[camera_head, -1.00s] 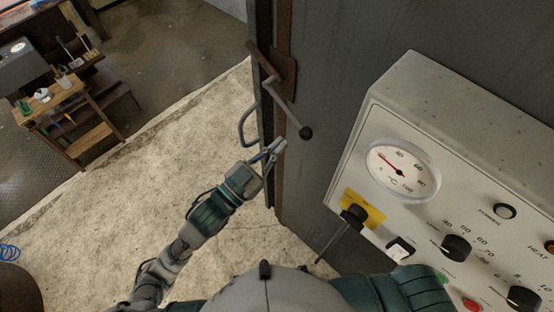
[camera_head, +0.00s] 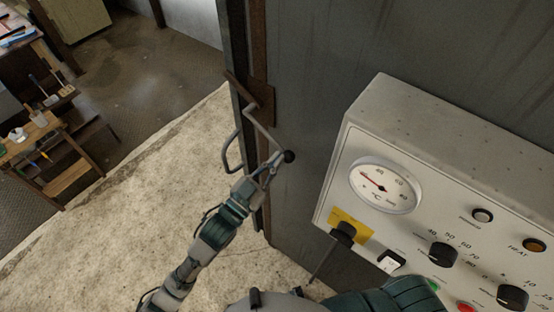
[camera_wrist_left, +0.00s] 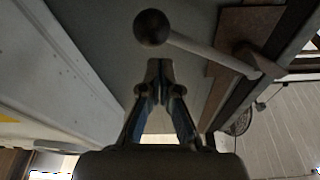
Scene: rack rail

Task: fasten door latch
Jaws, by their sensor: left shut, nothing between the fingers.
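The door latch is a grey lever (camera_head: 262,131) with a black ball knob (camera_head: 289,156), mounted on a rusty brown plate (camera_head: 262,96) at the door's edge. The lever slants down to the right. My left gripper (camera_head: 276,157) is shut and empty, close beside the knob on its left in the head view. In the left wrist view the shut fingertips (camera_wrist_left: 158,64) point toward the knob (camera_wrist_left: 152,27) and the lever (camera_wrist_left: 212,54), with a small gap in the picture; I cannot tell if they touch. My right gripper is not in view.
A curved door handle (camera_head: 230,151) stands left of the latch. A pale control box (camera_head: 385,122) with a gauge (camera_head: 385,185), knobs and a black-handled switch (camera_head: 343,232) fills the right side. A wooden bench (camera_head: 45,150) stands far left. The concrete floor (camera_head: 140,215) between is clear.

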